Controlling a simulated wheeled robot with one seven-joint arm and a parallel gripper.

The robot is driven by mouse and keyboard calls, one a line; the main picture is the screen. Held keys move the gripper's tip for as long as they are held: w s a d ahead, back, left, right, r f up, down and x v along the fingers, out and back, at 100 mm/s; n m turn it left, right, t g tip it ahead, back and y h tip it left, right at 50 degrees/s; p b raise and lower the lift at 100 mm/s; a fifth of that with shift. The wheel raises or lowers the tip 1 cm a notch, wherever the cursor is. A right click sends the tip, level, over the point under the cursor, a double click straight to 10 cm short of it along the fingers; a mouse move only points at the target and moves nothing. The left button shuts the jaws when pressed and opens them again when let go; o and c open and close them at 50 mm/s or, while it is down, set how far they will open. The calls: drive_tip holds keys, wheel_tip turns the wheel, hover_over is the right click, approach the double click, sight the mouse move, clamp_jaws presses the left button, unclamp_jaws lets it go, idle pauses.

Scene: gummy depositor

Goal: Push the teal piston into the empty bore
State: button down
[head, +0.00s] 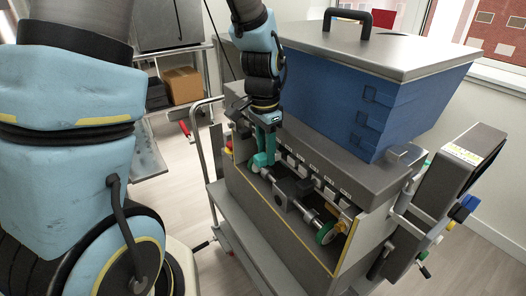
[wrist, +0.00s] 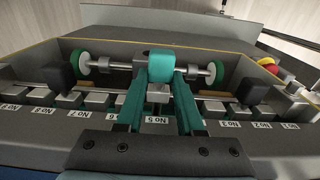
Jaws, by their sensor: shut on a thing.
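My gripper (head: 262,160) reaches down into the open front trough of the depositor, with its teal fingers among the shaft parts. In the wrist view my gripper (wrist: 161,76) is shut on the teal piston (wrist: 161,66), a rounded teal piece between the fingertips. The piston sits at the line of the metal shaft, over the No 5 label (wrist: 156,120). A row of grey blocks with number labels runs along the trough edge. The empty bore cannot be made out; the fingers and piston cover the middle of the row.
A shaft with green-and-white rollers (wrist: 82,62) crosses the trough. Black blocks (wrist: 62,76) stand near both ends in the wrist view. A blue hopper (head: 325,100) rises behind the trough. A control box (head: 455,170) stands at the right. A handrail (head: 201,140) is at the left.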

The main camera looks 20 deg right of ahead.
drive_tip(key=shift+w+d, duration=0.15)
drive_tip(key=shift+d, duration=0.4)
drive_tip(key=shift+w+d, duration=0.15)
drive_tip(key=shift+d, duration=0.4)
drive_tip(key=shift+c, duration=2.3)
unclamp_jaws()
wheel_tip(320, 180, up, 11)
drive_tip(key=b, duration=0.1)
drive_tip(key=shift+a+b, duration=0.3)
drive_tip(key=shift+b, duration=0.1)
drive_tip(key=shift+s+f, duration=0.1)
drive_tip(key=a+f+n, duration=0.2)
drive_tip(key=a+n, duration=0.2)
drive_tip(key=a, duration=0.4)
drive_tip(key=a+f+n+t, duration=0.1)
drive_tip(key=a+f+n, duration=0.2)
drive_tip(key=a, duration=0.6)
drive_tip(key=a+f+n, duration=0.2)
drive_tip(key=a+n, duration=0.4)
drive_tip(key=a, duration=0.2)
drive_tip(key=shift+s+a+f+n, duration=0.3)
drive_tip(key=shift+s+f+n, duration=0.1)
drive_tip(key=shift+s, duration=0.05)
